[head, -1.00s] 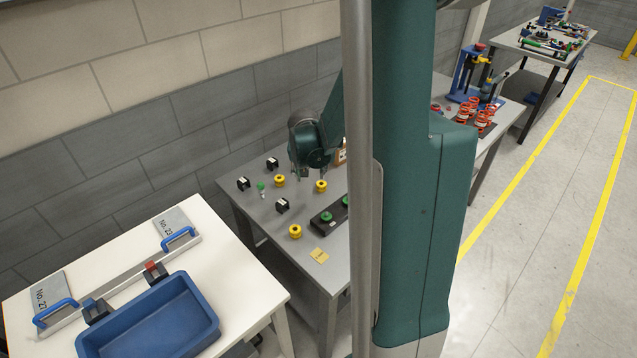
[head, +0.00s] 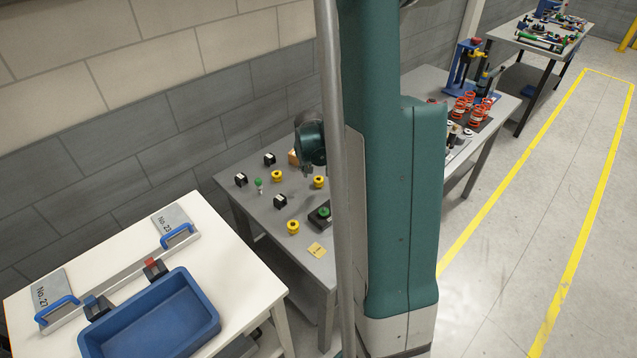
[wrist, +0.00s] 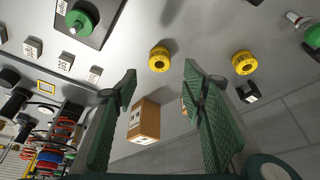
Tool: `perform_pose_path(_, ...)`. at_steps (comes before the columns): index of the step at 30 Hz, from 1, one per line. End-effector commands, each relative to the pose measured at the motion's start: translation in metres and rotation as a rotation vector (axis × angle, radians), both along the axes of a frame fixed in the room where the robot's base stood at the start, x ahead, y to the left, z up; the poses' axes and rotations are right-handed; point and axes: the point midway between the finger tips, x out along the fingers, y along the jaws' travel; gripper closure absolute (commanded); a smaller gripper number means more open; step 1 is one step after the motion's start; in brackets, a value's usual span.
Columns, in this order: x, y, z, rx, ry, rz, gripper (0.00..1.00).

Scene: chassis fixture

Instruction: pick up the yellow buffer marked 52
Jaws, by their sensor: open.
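Three round yellow buffers stand on the grey table in the head view: one at the back (head: 277,176), one at the right (head: 319,182), one nearer the front (head: 293,227). Their numbers are too small to read, so I cannot tell which is 52. My gripper (head: 308,172) is above the table's back part, over the right buffer's far side. In the wrist view my open gripper (wrist: 160,72) has nothing between its fingers. One yellow buffer (wrist: 159,60) shows beyond the gap between the fingertips, and another (wrist: 244,63) lies to the right.
A wooden block (wrist: 143,120) shows between the fingers, lower down the wrist view. Black blocks with white labels (head: 280,201), a green-topped piece (head: 259,185), a dark fixture with a green knob (head: 320,217) and a yellow card (head: 317,250) share the table.

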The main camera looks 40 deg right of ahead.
Motion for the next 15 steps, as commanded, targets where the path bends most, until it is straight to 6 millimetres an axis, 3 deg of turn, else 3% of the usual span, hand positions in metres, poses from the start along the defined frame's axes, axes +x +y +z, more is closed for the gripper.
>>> perform_pose_path(15,0.004,-0.006,-0.018,0.0,0.0,0.0,0.58)
